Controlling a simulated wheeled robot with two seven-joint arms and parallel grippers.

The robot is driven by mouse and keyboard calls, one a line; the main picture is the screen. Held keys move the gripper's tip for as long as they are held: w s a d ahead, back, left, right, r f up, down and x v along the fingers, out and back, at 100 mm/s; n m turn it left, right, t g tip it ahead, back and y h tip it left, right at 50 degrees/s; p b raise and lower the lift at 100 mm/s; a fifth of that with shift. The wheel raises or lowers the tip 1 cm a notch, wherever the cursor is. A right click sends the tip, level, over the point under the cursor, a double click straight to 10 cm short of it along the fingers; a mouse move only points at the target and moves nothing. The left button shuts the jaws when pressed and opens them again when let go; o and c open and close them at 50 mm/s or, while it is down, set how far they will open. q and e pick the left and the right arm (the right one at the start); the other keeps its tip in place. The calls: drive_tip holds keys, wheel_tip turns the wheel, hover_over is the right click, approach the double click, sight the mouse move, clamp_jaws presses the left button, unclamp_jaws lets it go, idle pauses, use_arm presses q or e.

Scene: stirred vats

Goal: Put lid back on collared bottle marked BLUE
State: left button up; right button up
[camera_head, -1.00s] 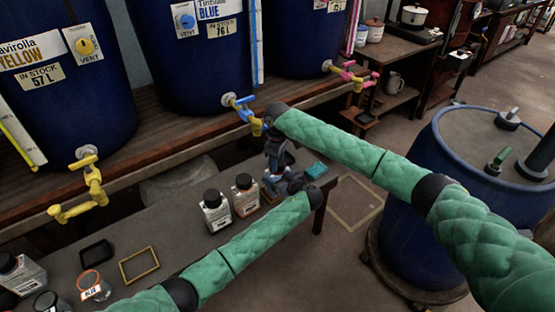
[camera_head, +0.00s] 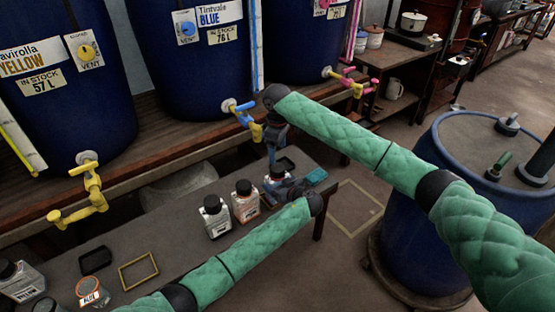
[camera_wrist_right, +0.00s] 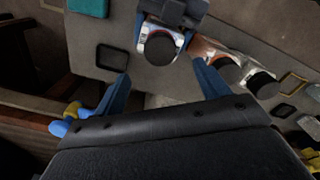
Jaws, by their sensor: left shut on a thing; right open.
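My left gripper (camera_head: 280,190) is shut on a pale bottle (camera_head: 277,172) with a dark round top, near the right end of the low table. In the right wrist view this bottle (camera_wrist_right: 160,48) stands between and beyond my right fingers, with my left gripper (camera_wrist_right: 178,12) behind it. The dark disc on it looks like the lids of its neighbours; I cannot tell how firmly it sits. Its label is not readable. My right gripper (camera_head: 272,152) is open and empty above the bottle; its two blue fingers are apart in the wrist view (camera_wrist_right: 162,90).
Two similar dark-topped bottles (camera_head: 214,217) (camera_head: 244,201) stand left of it. A black square pad (camera_head: 286,164) and teal block (camera_head: 315,177) lie behind. A yellow frame (camera_head: 138,270) and jar (camera_head: 91,292) are farther left. The blue vat tap (camera_head: 243,113) is close to my right wrist.

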drive_tip(key=shift+r, duration=1.85)
use_arm(q)
drive_tip(key=o, duration=1.4)
drive_tip(key=shift+s+d+r, duration=0.1)
drive_tip(key=shift+s+d, duration=0.3)
drive_tip(key=shift+s, duration=0.1)
drive_tip(key=v, duration=0.6)
drive_tip(key=shift+s+d+r+b, duration=0.1)
drive_tip(key=shift+s+b, duration=0.1)
drive_tip(key=shift+b, duration=0.15)
use_arm(e)
drive_tip(key=shift+f, duration=0.4)
